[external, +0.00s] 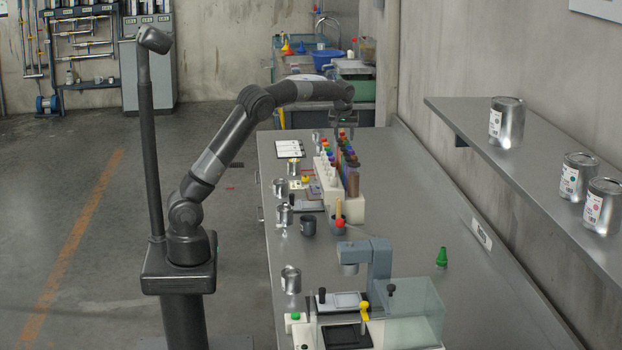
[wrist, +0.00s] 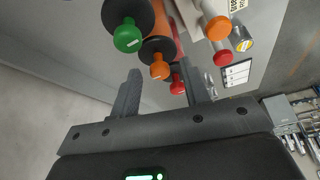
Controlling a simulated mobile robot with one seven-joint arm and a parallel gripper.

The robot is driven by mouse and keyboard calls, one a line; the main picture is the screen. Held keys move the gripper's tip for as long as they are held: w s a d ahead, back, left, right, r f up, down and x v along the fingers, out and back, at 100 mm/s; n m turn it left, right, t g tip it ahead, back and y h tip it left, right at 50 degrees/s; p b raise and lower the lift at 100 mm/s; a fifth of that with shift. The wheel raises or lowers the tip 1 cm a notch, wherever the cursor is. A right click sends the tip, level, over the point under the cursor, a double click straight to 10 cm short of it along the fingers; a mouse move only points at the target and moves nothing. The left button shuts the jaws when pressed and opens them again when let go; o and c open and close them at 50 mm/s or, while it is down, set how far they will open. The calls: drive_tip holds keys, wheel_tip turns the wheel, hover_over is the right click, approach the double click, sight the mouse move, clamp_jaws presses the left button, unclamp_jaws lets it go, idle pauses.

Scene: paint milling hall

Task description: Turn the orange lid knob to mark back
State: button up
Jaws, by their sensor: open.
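In the wrist view, an orange lid knob (wrist: 160,71) tops a dark round container and shows between the tips of my gripper (wrist: 161,76). The fingers are apart, with a gap to the knob on each side; I cannot tell if they reach down to its height. A second orange knob (wrist: 218,28) sits on a pale container to the right. No mark is readable on either lid. In the external view, my gripper (external: 343,120) is over the far end of the rows of coloured-topped containers (external: 352,180), and the orange knob cannot be picked out surely.
A green knob (wrist: 127,38) and a red knob (wrist: 177,86) flank the orange one closely. Another red knob (wrist: 220,57) stands to the right. A grey bench machine (external: 378,265) stands at the bench's near end. A wall shelf (external: 500,150) with cans runs along the right.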

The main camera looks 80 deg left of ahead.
drive_tip(key=v, duration=1)
drive_tip(key=shift+d+r, duration=0.15)
drive_tip(key=shift+r, duration=0.1)
drive_tip(key=shift+s, duration=0.15)
drive_tip(key=s+d+m+t+h, duration=0.3)
drive_tip(key=s+d+m, duration=0.5)
drive_tip(key=s+d, duration=1)
drive_tip(key=s+d+f+m, duration=0.3)
drive_tip(key=s+d+f, duration=0.2)
drive_tip(key=s+d, duration=0.2)
drive_tip(key=s+d+f+m+t+h, duration=0.1)
drive_tip(key=s+d+f+m, duration=0.3)
drive_tip(key=s+d, duration=0.4)
drive_tip(key=shift+s+d+f, duration=0.15)
drive_tip(key=shift+s+f, duration=0.2)
drive_tip(key=shift+f, duration=0.05)
drive_tip(key=shift+r, duration=0.1)
idle(0.4)
